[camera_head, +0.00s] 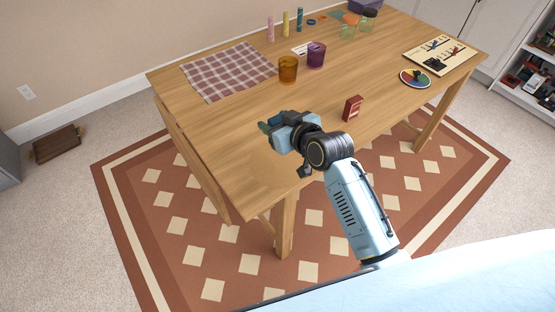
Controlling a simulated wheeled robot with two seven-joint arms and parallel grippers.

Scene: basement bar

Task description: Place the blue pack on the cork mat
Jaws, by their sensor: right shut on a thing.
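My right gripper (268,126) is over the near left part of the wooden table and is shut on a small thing. A blue-green bit of it (263,127) shows at the fingertips; this looks like the blue pack, mostly hidden by the gripper. I cannot tell whether it touches the tabletop. I cannot make out the cork mat clearly; a faint tan patch (272,178) on the tabletop near the front corner may be it. My left gripper is not in view.
The wooden table (225,130) holds a red pack (352,108), orange (288,69) and purple (316,55) cups, a checked cloth (230,71), a colored disc (415,78) and a board (440,54). Several bottles and glasses stand at the back. The front left tabletop is clear.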

